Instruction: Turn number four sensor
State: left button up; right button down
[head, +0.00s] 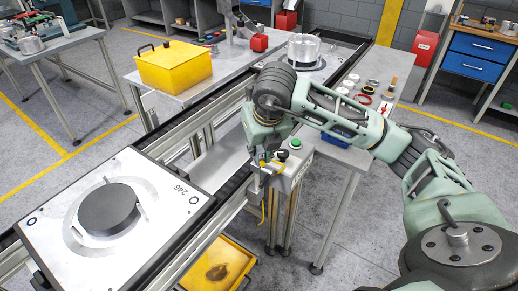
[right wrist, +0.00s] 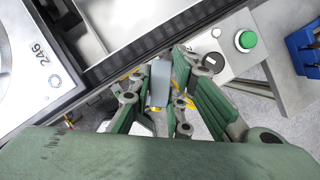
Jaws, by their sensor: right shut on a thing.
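My right gripper (head: 262,182) reaches down beside the conveyor's near rail, next to the button box. In the right wrist view its green fingers (right wrist: 160,95) are closed around a small grey block, which looks like the sensor (right wrist: 160,82). Yellow parts show around and below the block. I cannot read a number on it, and its lower part is hidden by the fingers. My left gripper is out of view.
A pallet marked 246 (head: 165,218) with a dark round disc lies on the conveyor (head: 220,188) at left. The button box (head: 292,172) has a green button (right wrist: 247,40). A yellow bin (head: 235,250) is below. A second pallet (head: 325,62) carries a metal cylinder (head: 304,47) at the back.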

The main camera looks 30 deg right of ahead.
dwell(0.3)
jog(key=c, duration=1.6)
grip_release()
jog(key=shift+c, duration=0.2)
jog(key=v, duration=1.2)
